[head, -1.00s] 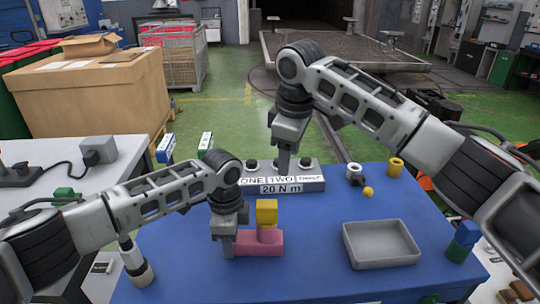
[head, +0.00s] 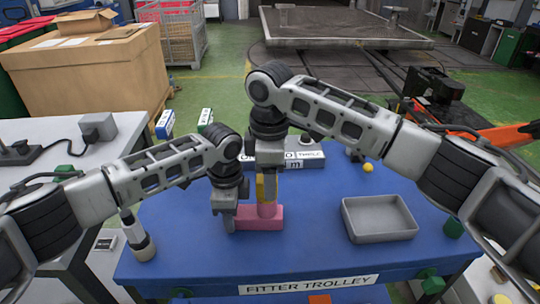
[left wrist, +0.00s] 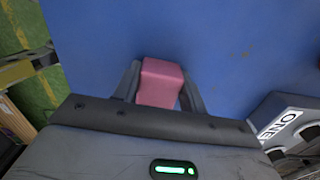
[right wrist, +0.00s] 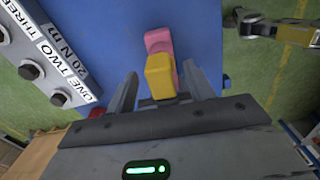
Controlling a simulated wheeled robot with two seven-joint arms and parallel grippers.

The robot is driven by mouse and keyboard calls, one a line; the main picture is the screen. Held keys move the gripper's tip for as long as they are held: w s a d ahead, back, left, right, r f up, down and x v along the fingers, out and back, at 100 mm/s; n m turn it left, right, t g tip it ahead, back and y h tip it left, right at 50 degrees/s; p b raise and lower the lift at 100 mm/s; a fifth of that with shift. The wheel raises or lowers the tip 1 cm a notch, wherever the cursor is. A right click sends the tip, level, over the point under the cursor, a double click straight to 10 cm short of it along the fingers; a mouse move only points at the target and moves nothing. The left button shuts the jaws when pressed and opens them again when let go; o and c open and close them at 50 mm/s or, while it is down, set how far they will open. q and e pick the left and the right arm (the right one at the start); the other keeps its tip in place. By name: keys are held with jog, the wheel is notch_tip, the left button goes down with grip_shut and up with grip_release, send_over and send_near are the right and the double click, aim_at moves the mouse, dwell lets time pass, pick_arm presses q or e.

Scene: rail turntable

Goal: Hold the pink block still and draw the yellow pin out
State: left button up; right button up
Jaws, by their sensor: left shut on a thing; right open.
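The pink block (head: 262,222) lies on the blue trolley top (head: 200,258), and its end also shows in the left wrist view (left wrist: 161,83). My left gripper (head: 229,222) is shut on the left end of the block; its fingers flank the pink end in the left wrist view. The yellow pin (right wrist: 160,76) stands up from the block's right part. In the head view it is mostly hidden behind my right gripper (head: 267,182). My right gripper is open, with its fingers on either side of the yellow pin head in the right wrist view. The pin's lower part is hidden.
A grey tray (head: 352,226) sits to the right on the trolley. A grey box with labels (head: 312,152) stands behind my right gripper. A yellow ball (head: 368,168) lies at the back right. The blue top in front of the block is clear.

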jog(key=shift+f, duration=0.85)
grip_shut()
jog(key=shift+r, duration=0.1)
jog(key=shift+r, duration=0.65)
jog(key=shift+r, duration=3)
jog(key=shift+r, duration=0.15)
pick_arm(q)
jog(key=o, duration=1.5)
jog(key=shift+c, duration=0.2)
pick_arm(e)
notch_tip(320, 180, up, 5)
jog(key=shift+f, duration=0.15)
